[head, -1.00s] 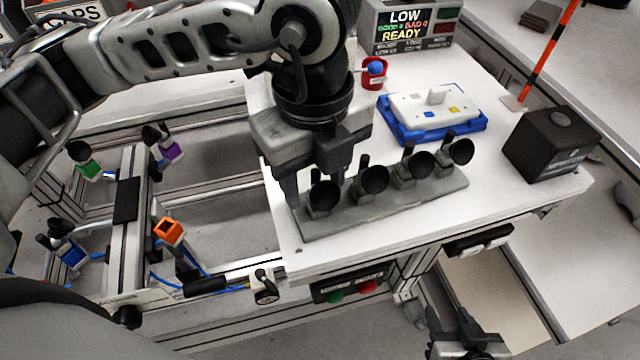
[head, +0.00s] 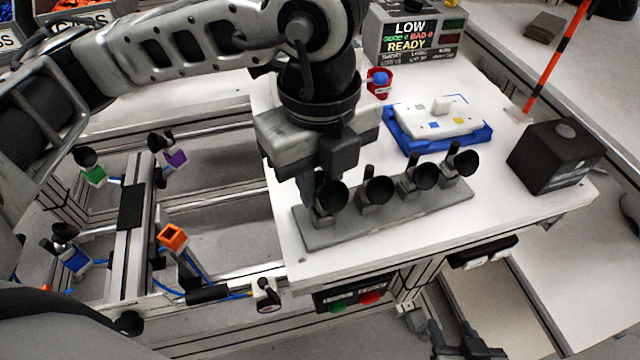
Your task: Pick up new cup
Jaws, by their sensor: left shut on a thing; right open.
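Several black suction cups stand in a row on a grey rack on the white table (head: 420,235). The leftmost cup (head: 331,197) is at my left gripper (head: 318,205), which points down over the rack's left end and is shut on it. Its fingers are partly hidden by the gripper body and the cup. The other cups (head: 377,190) (head: 424,175) (head: 464,162) sit upright in the grey rack (head: 400,217) to the right. My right gripper (head: 455,330) is open and empty at the bottom edge, below the table front.
A frame at left carries cups on green (head: 94,175), purple (head: 176,158) and blue (head: 76,261) holders, and an orange holder (head: 172,237) without a cup. A blue tray (head: 480,140) with a white part, a black box (head: 553,157), a red container (head: 379,90) and a display (head: 410,35) stand on the table.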

